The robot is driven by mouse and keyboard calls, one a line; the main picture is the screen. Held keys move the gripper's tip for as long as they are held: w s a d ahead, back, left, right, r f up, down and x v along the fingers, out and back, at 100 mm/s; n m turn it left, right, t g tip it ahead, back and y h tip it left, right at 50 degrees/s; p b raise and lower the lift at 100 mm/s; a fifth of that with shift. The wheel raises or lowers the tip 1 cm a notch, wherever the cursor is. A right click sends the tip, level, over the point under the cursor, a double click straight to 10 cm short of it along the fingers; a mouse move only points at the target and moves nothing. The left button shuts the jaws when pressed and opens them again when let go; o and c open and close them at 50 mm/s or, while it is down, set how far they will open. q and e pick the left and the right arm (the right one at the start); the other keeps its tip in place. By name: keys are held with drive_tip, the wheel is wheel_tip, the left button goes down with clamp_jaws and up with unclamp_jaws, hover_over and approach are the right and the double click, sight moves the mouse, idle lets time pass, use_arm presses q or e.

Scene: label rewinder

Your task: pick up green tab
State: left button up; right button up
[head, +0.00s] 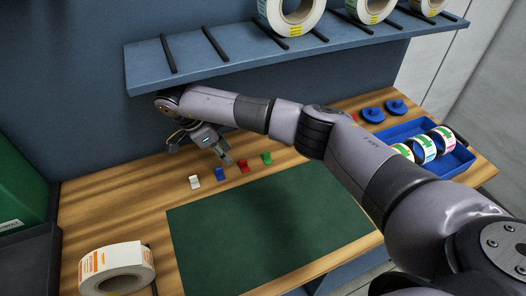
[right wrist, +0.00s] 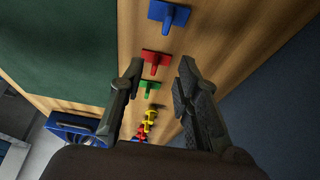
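In the right wrist view the green tab (right wrist: 149,87) shows between my fingers, beyond the fingertips and untouched. My right gripper (head: 226,160) is open and empty, above the row near the blue and red tabs. Its two fingers (right wrist: 158,78) stand well apart in the right wrist view. My left gripper is in neither view.
A red tab (head: 243,167), a blue tab (head: 219,174) and a white tab (head: 194,182) share the row. A green mat (head: 265,235) lies in front. A blue tray (head: 455,160) holds label rolls at right. A shelf (head: 225,65) overhangs behind. A large label roll (head: 117,262) stands front left.

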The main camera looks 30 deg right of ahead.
drive_tip(key=p, duration=0.4)
hover_over(266, 153)
drive_tip(key=a, duration=0.2)
drive_tip(key=shift+w+a+r, duration=0.15)
drive_tip(key=p+x, duration=0.1)
drive_tip(key=x, duration=0.4)
drive_tip(key=shift+d, duration=0.2)
drive_tip(key=shift+c, duration=0.2)
clamp_jaws()
